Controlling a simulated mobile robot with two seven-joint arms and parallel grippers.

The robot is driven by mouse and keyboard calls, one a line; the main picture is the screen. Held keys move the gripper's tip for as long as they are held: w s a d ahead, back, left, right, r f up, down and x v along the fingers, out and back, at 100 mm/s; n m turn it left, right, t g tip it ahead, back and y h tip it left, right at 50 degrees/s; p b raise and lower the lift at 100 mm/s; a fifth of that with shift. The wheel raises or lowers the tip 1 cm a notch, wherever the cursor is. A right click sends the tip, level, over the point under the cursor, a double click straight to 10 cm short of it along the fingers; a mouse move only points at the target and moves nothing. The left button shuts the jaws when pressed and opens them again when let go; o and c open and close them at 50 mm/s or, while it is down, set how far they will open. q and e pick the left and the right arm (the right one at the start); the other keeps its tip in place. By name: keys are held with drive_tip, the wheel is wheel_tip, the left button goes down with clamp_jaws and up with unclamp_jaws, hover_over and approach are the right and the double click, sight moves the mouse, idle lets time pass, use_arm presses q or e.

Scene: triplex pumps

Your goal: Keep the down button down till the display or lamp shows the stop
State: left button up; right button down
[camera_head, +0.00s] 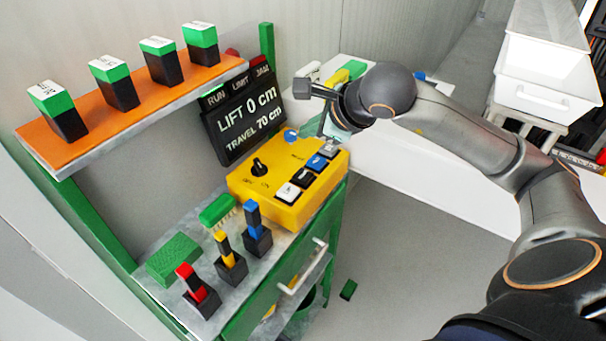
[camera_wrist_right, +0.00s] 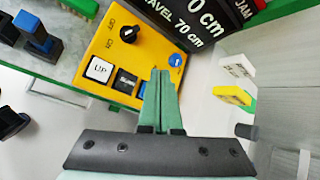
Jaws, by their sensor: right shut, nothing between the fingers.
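The yellow control box (camera_head: 262,193) stands on the bench and carries a white UP button (camera_wrist_right: 99,69), a black button (camera_wrist_right: 125,81) with lettering too small to read surely, a blue button (camera_head: 317,163) and a grey one (camera_head: 329,150). The black display (camera_head: 240,115) reads LIFT 0 cm and TRAVEL 70 cm, with RUN, LIMIT and JAM labels on top. I cannot tell whether a lamp is lit. My right gripper (camera_head: 333,127) is shut and empty above the box's far right end. In the wrist view its fingertips (camera_wrist_right: 160,74) partly hide the blue button. My left gripper is out of view.
A black selector knob (camera_head: 259,167) and a round blue knob (camera_head: 291,136) rise from the box. Red, yellow and blue-topped blocks (camera_head: 230,262) stand along the bench front. An orange shelf (camera_head: 95,115) with green-topped blocks hangs behind. A white table (camera_head: 420,170) lies to the right.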

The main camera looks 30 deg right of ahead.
drive_tip(key=b, duration=0.5)
hover_over(308, 177)
wheel_tip(308, 177, down, 7)
drive_tip(key=shift+f, duration=0.4)
drive_tip(key=shift+f+b, duration=0.2)
drive_tip(key=shift+b, duration=0.2)
idle(0.6)
idle(0.5)
